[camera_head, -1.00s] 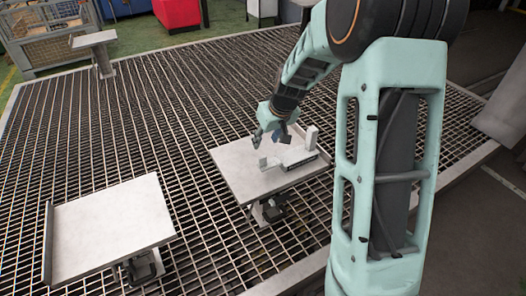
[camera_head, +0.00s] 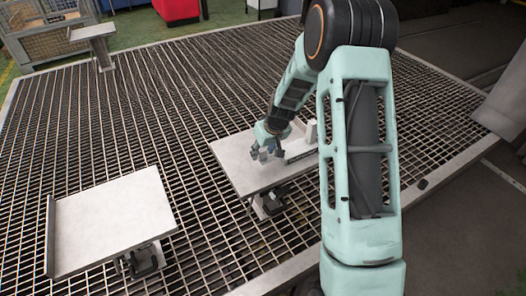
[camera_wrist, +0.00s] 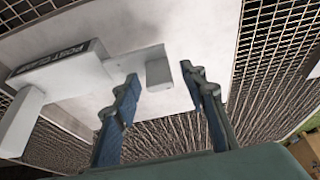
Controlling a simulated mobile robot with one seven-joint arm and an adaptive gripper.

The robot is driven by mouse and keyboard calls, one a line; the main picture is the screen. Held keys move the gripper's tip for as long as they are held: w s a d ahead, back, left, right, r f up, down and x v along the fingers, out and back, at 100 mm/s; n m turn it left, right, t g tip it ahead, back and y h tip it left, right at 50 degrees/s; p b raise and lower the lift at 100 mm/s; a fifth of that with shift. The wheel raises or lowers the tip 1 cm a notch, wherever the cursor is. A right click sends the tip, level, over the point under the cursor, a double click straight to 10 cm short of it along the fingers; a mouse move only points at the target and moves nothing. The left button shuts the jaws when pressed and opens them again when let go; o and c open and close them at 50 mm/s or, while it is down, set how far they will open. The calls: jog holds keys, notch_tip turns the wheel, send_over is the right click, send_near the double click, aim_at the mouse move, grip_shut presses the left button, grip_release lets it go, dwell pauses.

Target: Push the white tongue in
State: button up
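The white tongue (camera_wrist: 133,62) sticks out of a low white housing (camera_wrist: 62,85) with a dark "POST CLEAR" label. Its end carries a small upright white tab (camera_wrist: 159,73). My gripper (camera_wrist: 161,77) is open, and in the wrist view the tab shows between its two fingertips. I cannot tell whether a finger touches it. In the head view my gripper (camera_head: 263,147) is low over the right-hand plate (camera_head: 247,178), at the tongue's end, and partly hides the tongue. The housing (camera_head: 300,153) sits at the plate's right side.
A white upright post (camera_head: 311,131) stands at the housing's far end. A second bare plate (camera_head: 110,222) stands to the left, apart. Both stand over a metal grating (camera_head: 150,120). The right-hand plate's left part is clear.

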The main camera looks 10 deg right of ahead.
jog(key=shift+f, duration=0.15)
grip_shut()
dwell(0.4)
jog(key=d+b, duration=0.1)
jog(key=w+d+b, duration=0.1)
jog(key=d, duration=0.1)
jog(key=w+d+b, duration=0.1)
jog(key=d, duration=0.1)
jog(key=shift+d+f, duration=0.1)
jog(key=shift+d, duration=0.1)
jog(key=shift+w+d, duration=0.1)
jog(key=shift+d, duration=0.4)
grip_release()
